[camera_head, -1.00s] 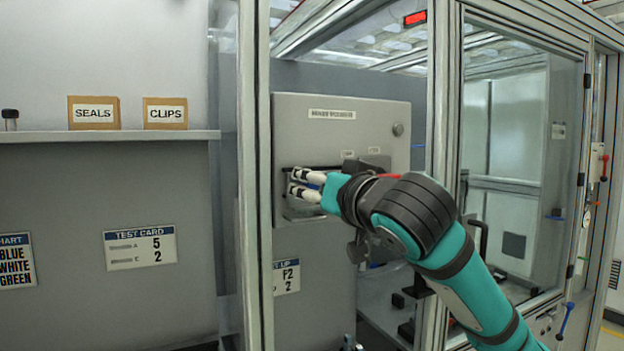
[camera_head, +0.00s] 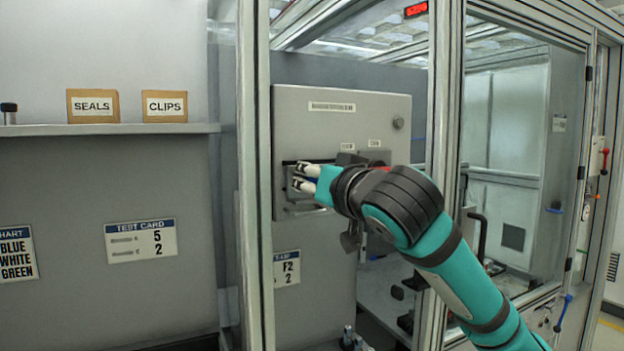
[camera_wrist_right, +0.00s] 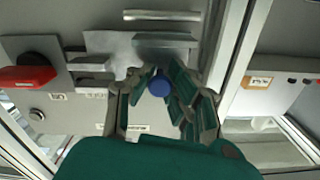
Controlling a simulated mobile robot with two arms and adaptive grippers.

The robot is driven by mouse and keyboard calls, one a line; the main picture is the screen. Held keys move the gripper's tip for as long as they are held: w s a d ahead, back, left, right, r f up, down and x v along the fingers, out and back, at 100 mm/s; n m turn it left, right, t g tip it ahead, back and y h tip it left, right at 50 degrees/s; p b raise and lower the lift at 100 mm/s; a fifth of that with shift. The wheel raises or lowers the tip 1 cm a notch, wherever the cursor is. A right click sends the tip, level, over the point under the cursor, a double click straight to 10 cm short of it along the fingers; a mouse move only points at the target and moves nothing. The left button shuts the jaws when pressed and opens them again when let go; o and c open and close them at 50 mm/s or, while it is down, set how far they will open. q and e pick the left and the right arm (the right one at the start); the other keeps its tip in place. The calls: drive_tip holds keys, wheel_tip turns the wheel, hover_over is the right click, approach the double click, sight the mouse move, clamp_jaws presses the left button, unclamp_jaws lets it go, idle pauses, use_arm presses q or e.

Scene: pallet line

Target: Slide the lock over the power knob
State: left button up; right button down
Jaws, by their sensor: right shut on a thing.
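My right gripper (camera_head: 303,176) is at the front of the grey cabinet (camera_head: 340,125), near its recessed slot. In the right wrist view its fingers are around a round blue knob (camera_wrist_right: 160,85), shut on it. The knob appears to belong to the lock; a metal plate (camera_wrist_right: 105,44) lies behind the fingers, and I cannot tell how it joins the knob. The red power knob (camera_wrist_right: 27,76) with a black part is apart from the gripper, at the left of the wrist view. In the head view my arm mostly hides it. My left gripper is not in view.
A metal frame post (camera_head: 256,180) stands close to the left of the cabinet, and another post (camera_head: 443,120) to its right. A glazed panel (camera_head: 500,150) is further right. A shelf (camera_head: 110,129) with SEALS and CLIPS boxes is at the left.

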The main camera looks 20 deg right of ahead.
drive_tip(key=shift+w, duration=0.1)
drive_tip(key=shift+d+f, duration=0.1)
drive_tip(key=shift+d, duration=0.25)
drive_tip(key=d, duration=0.4)
drive_tip(key=shift+w+d, duration=0.25)
drive_tip(key=shift+d, duration=0.15)
drive_tip(key=c, duration=1.7)
unclamp_jaws()
drive_tip(key=shift+d, duration=0.1)
drive_tip(key=o, duration=0.6)
drive_tip(key=shift+s+d, duration=0.25)
drive_tip(key=shift+d, duration=0.05)
drive_tip(key=shift+c, duration=0.2)
drive_tip(key=shift+a, duration=0.1)
drive_tip(key=shift+w+a, duration=0.1)
